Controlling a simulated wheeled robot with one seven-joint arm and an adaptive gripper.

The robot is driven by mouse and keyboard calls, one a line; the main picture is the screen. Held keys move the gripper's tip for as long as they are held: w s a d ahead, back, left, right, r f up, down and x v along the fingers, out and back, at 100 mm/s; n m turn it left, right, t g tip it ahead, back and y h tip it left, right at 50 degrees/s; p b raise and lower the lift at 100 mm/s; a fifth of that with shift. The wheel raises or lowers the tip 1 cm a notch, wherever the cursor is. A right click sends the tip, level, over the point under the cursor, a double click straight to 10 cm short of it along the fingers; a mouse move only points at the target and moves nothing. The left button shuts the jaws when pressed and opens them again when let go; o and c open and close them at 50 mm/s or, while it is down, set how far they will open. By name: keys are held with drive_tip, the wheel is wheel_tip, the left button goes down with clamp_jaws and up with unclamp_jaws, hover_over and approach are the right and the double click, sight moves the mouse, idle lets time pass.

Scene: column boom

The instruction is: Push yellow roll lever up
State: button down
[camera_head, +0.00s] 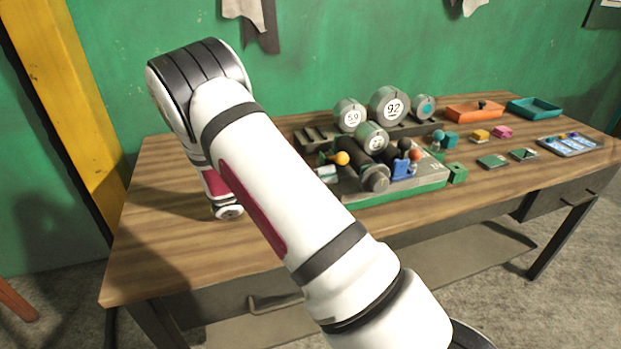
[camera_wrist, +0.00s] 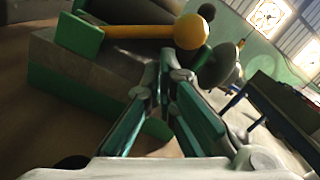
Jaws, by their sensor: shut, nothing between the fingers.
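The yellow roll lever shows in the wrist view as a yellow ball (camera_wrist: 190,31) on a yellow rod that runs left to a green bracket (camera_wrist: 79,35). In the head view its yellow ball (camera_head: 342,158) sits at the left of the control unit (camera_head: 405,190), just right of my forearm. My gripper (camera_wrist: 172,76) is shut and empty in the wrist view. Its fingertips appear just below the lever's ball in the picture; I cannot tell whether they touch it. In the head view my arm hides most of the gripper.
Round gauges (camera_head: 388,106) stand behind the levers. A blue lever block (camera_head: 402,168) is to the right. An orange box (camera_head: 474,112), a teal tray (camera_head: 534,107) and small coloured blocks lie farther right. The table's left side (camera_head: 150,235) is clear.

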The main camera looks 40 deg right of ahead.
drive_tip(key=shift+s+d, duration=0.1)
drive_tip(key=shift+d, duration=0.35)
drive_tip(key=shift+r, duration=0.1)
drive_tip(key=shift+r+n, duration=0.2)
drive_tip(key=shift+n, duration=0.2)
drive_tip(key=shift+r+n+p, duration=0.25)
drive_tip(key=shift+n+p, duration=0.15)
drive_tip(key=w+d+r+n+p, duration=0.1)
drive_tip(key=w+r+n, duration=0.3)
drive_tip(key=n, duration=0.5)
drive_tip(key=shift+w+r+n+t+p, duration=0.25)
drive_tip(key=shift+r+n+t+p, duration=0.2)
drive_tip(key=shift+r, duration=0.35)
drive_tip(key=shift+w+d, duration=0.1)
drive_tip(key=shift+d, duration=0.05)
